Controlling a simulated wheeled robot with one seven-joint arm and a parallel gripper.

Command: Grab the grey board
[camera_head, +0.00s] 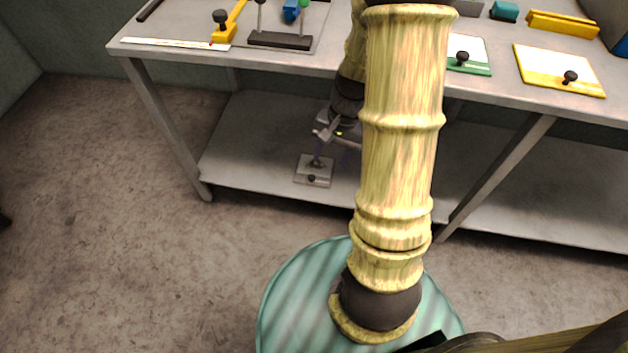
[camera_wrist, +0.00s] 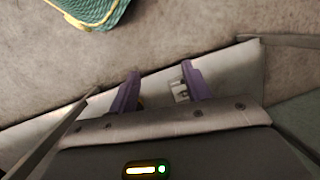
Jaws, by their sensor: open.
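The grey board (camera_head: 307,178) is a small flat plate with a dark knob, lying on the lower shelf of the bench in the head view. My gripper (camera_head: 333,155) is open above and close to it, towards its back right, with nothing seen between the fingers. In the wrist view my gripper (camera_wrist: 160,70) shows two purple fingers spread apart. A small pale piece with dark marks, probably the grey board (camera_wrist: 179,91), shows beside the right finger, which partly hides it. I cannot tell whether they touch.
The lower shelf (camera_head: 250,135) is otherwise mostly bare. The bench top (camera_head: 335,62) overhangs it, with slanting legs (camera_head: 495,175) at the sides. On top are a white-and-green board (camera_head: 470,48), a white-and-yellow board (camera_head: 550,62), a dark rack (camera_head: 280,40) and a ruler (camera_head: 170,43).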

